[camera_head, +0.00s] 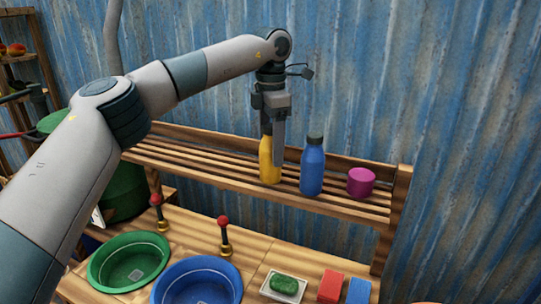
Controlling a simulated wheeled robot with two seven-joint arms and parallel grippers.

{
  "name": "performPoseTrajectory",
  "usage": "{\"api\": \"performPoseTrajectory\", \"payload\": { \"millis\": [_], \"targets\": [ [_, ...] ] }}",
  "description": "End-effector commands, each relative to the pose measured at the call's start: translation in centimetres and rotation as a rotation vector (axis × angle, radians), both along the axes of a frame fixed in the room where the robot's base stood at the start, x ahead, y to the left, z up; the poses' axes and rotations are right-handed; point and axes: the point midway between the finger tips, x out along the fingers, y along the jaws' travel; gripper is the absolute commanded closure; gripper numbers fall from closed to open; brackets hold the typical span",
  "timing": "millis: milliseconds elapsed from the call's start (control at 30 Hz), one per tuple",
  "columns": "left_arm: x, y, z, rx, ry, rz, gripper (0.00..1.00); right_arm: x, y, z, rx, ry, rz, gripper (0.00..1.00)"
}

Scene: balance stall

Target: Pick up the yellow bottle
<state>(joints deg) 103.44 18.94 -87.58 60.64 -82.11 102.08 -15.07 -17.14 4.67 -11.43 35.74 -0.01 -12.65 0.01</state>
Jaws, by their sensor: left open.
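The yellow bottle (266,170) stands upright on a slatted wooden shelf (200,160) in the head view. My left gripper (279,142) points down at the bottle's upper part, with a finger in front of its right side. The gripper is open, and its body hides the bottle's top. I cannot tell whether a finger touches the bottle. My right gripper is not in view.
A blue bottle (312,170) stands close to the right of the yellow one, then a magenta jar (361,182). Below are a green basin (106,279), a blue basin (165,290), a green soap (285,284), a red block (331,285) and a blue block (359,291). A corrugated wall (430,90) stands behind.

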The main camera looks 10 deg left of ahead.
Motion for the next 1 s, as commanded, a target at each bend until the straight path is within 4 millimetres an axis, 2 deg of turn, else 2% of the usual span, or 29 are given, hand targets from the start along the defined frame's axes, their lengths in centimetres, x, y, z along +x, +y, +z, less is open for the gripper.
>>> {"api": "performPoseTrajectory", "payload": {
  "millis": [67, 300, 767, 867, 1000],
  "targets": [
    [-0.3, 0.2, -0.7, 0.001, 0.003, -0.002, 0.35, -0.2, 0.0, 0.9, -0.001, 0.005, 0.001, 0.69],
    [-0.3, 0.1, -3.0, 0.000, 0.001, -0.001, 0.35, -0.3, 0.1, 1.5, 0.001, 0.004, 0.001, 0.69],
    [-0.3, 0.1, -3.1, -0.001, 0.001, -0.001, 0.35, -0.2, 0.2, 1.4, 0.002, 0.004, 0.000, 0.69],
    [-0.3, 0.1, -3.1, -0.001, 0.001, 0.000, 0.54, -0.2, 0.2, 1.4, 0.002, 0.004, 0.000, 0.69],
    [-0.3, 0.1, -3.1, -0.001, 0.001, 0.000, 0.88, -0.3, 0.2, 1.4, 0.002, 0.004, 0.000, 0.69]
  ]
}}
